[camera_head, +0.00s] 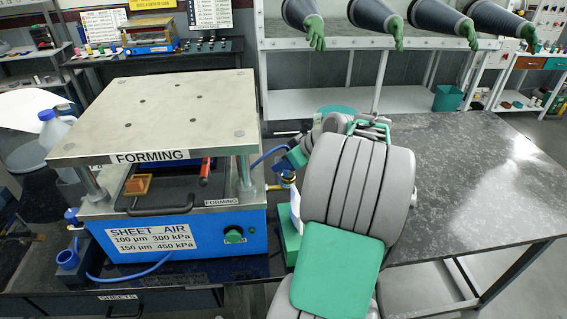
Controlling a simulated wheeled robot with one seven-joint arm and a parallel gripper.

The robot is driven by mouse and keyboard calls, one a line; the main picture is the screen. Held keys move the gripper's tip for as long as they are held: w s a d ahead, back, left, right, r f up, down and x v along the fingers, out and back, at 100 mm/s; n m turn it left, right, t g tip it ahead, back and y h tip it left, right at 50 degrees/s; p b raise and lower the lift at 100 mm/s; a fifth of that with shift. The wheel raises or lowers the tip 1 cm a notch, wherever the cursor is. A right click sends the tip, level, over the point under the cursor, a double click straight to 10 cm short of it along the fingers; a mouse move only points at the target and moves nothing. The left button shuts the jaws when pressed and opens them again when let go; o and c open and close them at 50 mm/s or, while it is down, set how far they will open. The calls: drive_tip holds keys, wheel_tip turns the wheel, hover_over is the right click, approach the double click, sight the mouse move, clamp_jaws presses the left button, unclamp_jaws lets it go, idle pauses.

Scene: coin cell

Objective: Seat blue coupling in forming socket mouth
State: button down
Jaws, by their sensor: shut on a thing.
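The forming press (170,215) stands at the left of the bench, with a blue base and a thick metal top plate. A small brass fitting (273,187), apparently the forming socket, sticks out of its right side. My gripper (288,170) is just right of this fitting, largely hidden by my own grey and green arm. It is shut on the blue coupling (289,179), of which only a small blue part shows beside the brass fitting. I cannot tell whether the coupling touches the socket mouth or is apart from it.
A blue hose (268,156) runs from behind the press towards my gripper. A white bottle (55,130) stands behind left. The dark bench top (470,170) is clear at right.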

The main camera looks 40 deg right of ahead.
drive_tip(key=shift+f+b, duration=1.1)
drive_tip(key=shift+f, duration=0.25)
drive_tip(key=c, duration=1.1)
unclamp_jaws()
drive_tip(key=shift+r, duration=0.1)
drive_tip(key=v, duration=0.7)
drive_tip(key=shift+s+r, duration=0.3)
drive_tip(key=shift+d, duration=0.1)
